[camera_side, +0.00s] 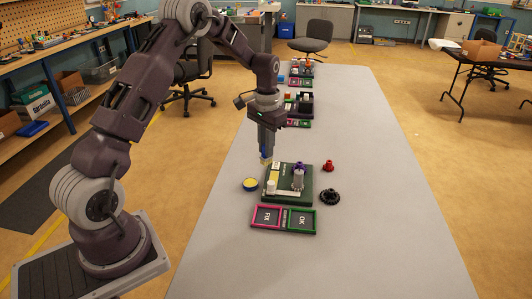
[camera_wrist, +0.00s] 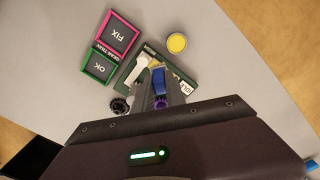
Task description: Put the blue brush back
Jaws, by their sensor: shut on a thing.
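My gripper (camera_side: 266,146) points down above the back left corner of the dark green board (camera_side: 306,199) and is shut on the blue brush (camera_side: 262,153). The brush shows as a small blue piece with a pale tip at the fingers, apart from the table. In the wrist view the blue brush (camera_wrist: 159,82) shows at the grey fingers, over the board; its upper part is hidden. The board bears a white upright piece (camera_side: 271,187) and a grey post with a purple top (camera_side: 299,179). No separate brush holder can be made out.
A round yellow-topped tin (camera_side: 250,184) stands left of the board. A red part (camera_side: 328,166) and a black gear (camera_side: 330,197) lie right of it. A pink FIX tray (camera_side: 266,217) and green OK tray (camera_side: 299,220) lie in front. The near right table is clear.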

